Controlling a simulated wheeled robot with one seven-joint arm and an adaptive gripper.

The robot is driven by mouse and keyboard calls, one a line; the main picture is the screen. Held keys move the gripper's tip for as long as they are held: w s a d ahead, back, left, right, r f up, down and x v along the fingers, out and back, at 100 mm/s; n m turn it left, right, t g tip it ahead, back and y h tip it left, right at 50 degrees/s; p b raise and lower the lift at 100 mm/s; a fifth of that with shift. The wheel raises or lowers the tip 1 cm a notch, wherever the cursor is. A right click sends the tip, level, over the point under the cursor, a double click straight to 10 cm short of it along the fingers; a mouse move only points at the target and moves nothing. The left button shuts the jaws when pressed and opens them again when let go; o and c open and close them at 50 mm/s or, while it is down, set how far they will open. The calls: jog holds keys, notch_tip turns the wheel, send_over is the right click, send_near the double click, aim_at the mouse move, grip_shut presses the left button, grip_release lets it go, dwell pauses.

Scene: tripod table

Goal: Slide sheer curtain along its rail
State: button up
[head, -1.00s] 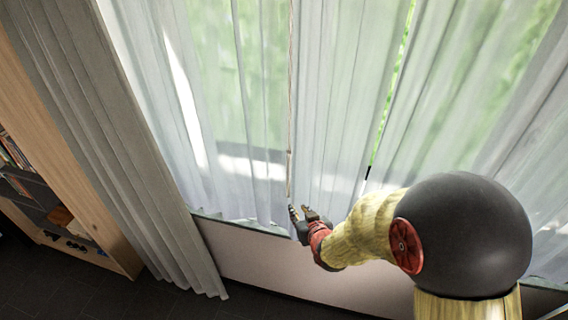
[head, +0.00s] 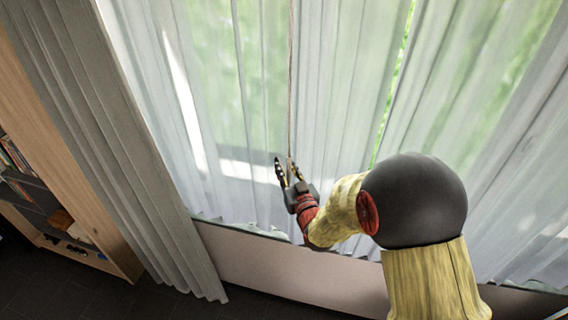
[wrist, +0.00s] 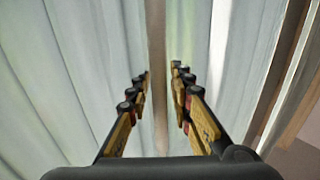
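The sheer curtain (head: 335,90) hangs in pale, see-through folds in front of a bright green outdoor view. A thin brownish upright strip (head: 291,90), like a pull rod, hangs along it near the middle of the head view. My gripper (head: 286,168) is at the lower end of this strip, pointing up toward the curtain. In the wrist view, the two fingers (wrist: 160,72) are spread apart, with the brown strip (wrist: 157,35) running between them. Neither finger visibly presses on the strip. The rail is out of view.
A thick grey curtain (head: 105,150) hangs at the left. Beyond it stands a wooden shelf (head: 100,235) with books. A low pale wall (head: 280,268) runs under the sheer curtain, above a dark floor (head: 150,300). A narrow gap in the sheers shows right of centre.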

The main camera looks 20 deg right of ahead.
jog(key=shift+w, duration=0.55)
jog(key=c, duration=0.3)
grip_shut()
